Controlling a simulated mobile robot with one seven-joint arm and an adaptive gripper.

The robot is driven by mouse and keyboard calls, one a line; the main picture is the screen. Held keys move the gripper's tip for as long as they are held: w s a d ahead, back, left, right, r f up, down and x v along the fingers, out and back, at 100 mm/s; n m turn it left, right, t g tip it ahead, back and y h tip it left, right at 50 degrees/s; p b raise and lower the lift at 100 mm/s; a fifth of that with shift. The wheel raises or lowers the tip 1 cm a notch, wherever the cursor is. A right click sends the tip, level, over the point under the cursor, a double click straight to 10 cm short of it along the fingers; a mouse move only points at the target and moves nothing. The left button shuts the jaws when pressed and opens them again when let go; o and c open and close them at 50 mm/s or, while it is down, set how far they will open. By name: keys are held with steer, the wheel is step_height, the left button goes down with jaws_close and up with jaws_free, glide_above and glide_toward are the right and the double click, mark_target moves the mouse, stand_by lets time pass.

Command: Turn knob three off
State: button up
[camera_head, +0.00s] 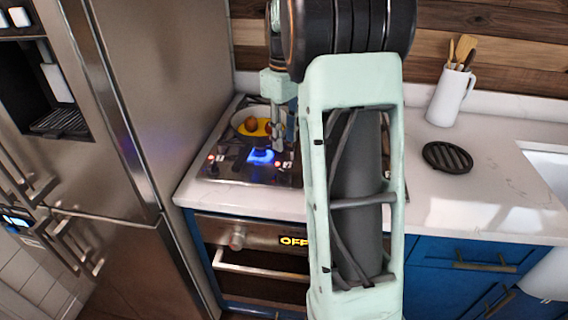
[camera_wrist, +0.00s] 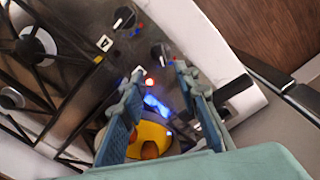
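The gas cooktop (camera_head: 212,168) has a lit blue flame (camera_head: 262,157), which also shows between my fingers in the wrist view (camera_wrist: 156,104). My gripper (camera_wrist: 160,72) is open and empty, with its fingers apart over the cooktop's front part. A dark knob (camera_wrist: 160,52) lies just beyond the fingertips. Another dark knob (camera_wrist: 123,18) is farther up, and a label reading 4 (camera_wrist: 104,43) is left of it. Small red lights show near the knobs. The number of the knob at my fingertips is not readable. In the head view my arm hides the cooktop's right part.
A pan (camera_head: 246,122) with yellow and brown contents sits on the cooktop. The steel fridge (camera_head: 170,60) stands close on the left. An oven (camera_head: 260,262) below displays OFF. A utensil jug (camera_head: 447,98) and black trivet (camera_head: 447,157) stand on the right counter, which has free room.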

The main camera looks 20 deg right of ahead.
mark_target(284, 171)
step_height(284, 171, down, 11)
steer(key=shift+r, duration=0.2)
stand_by(0.3)
jaws_close()
